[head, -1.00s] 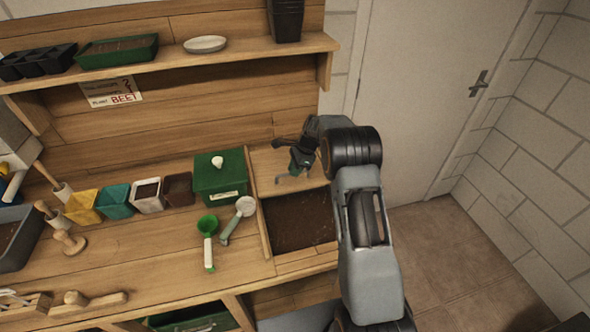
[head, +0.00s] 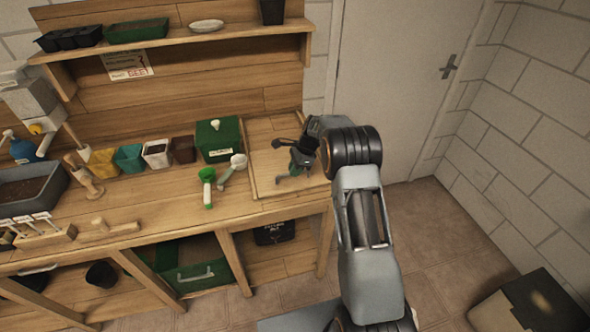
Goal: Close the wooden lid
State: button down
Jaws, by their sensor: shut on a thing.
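The wooden lid (head: 263,160) is a pale flat panel at the right end of the workbench, just right of the green box. It lies over the bin set into the bench, and no soil shows around it. My gripper (head: 287,178) is over the lid's right part, pointing down, and is shut on the lid. The exact part it grips is too small and too hidden by the fingers to tell.
The green box (head: 218,140) stands close to the lid's left side. A green scoop (head: 207,188) and a grey-handled scoop (head: 231,169) lie in front of it. The door (head: 400,100) is at the right, with clear floor (head: 430,240) before it.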

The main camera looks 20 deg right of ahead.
jog(key=shift+s+a+f, duration=0.1)
jog(key=shift+s, duration=0.15)
jog(key=c, duration=1.2)
grip_release()
jog(key=shift+s, duration=0.1)
jog(key=shift+o, duration=0.2)
jog(key=shift+d+r, duration=0.2)
jog(key=shift+r, duration=0.15)
jog(key=b+v, duration=0.1)
jog(key=v, duration=1.2)
